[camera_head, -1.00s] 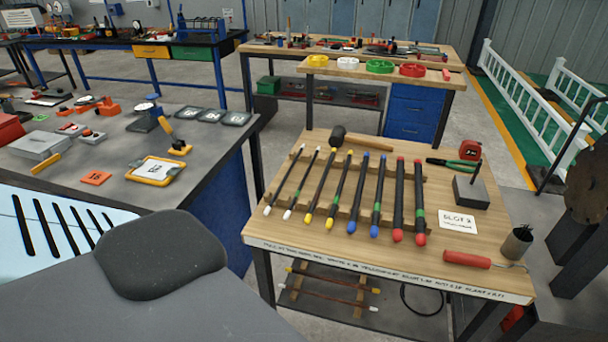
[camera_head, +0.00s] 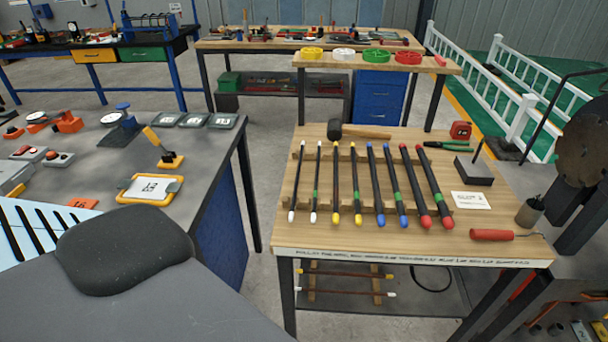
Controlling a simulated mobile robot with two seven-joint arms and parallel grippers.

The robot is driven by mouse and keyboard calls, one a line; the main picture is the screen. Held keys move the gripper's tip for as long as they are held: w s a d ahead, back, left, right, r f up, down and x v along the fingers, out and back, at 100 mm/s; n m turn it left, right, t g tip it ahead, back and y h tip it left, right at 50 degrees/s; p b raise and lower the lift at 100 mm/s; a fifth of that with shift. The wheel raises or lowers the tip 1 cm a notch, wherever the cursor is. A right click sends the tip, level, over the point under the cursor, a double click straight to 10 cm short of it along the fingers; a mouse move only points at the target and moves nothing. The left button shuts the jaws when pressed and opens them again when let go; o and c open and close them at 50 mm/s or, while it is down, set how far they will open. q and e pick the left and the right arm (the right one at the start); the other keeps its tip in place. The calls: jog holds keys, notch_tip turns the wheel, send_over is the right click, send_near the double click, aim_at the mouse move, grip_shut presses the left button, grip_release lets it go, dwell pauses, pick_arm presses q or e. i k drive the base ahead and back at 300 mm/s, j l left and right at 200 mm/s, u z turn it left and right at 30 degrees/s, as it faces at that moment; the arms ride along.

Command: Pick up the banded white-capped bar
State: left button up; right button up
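Two thin dark bars with white caps lie at the left end of the row on the wooden bench (camera_head: 480,225). The one on the right of the two, the banded white-capped bar (camera_head: 317,175), has a small green band near its middle. The plain white-capped bar (camera_head: 297,180) lies just to its left, a small gap apart. Both rest on wooden strips, their near ends toward the bench's front edge. Neither of my grippers shows in this view.
Yellow-capped bars (camera_head: 337,180), blue-capped bars (camera_head: 376,185) and red-capped bars (camera_head: 412,185) continue the row rightward. A mallet (camera_head: 335,130) lies behind. A dark block (camera_head: 473,170), white card (camera_head: 470,200) and red-handled tool (camera_head: 492,235) sit right. A grey bench (camera_head: 215,150) stands left.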

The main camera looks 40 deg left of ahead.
aim_at(314, 203)
jog(key=k+j, duration=0.15)
jog(key=j, duration=0.25)
jog(key=k+j, duration=0.15)
jog(key=j, duration=0.25)
jog(key=k+j, duration=0.15)
jog(key=j, duration=0.25)
jog(key=k+j, duration=0.15)
jog(key=j, duration=0.25)
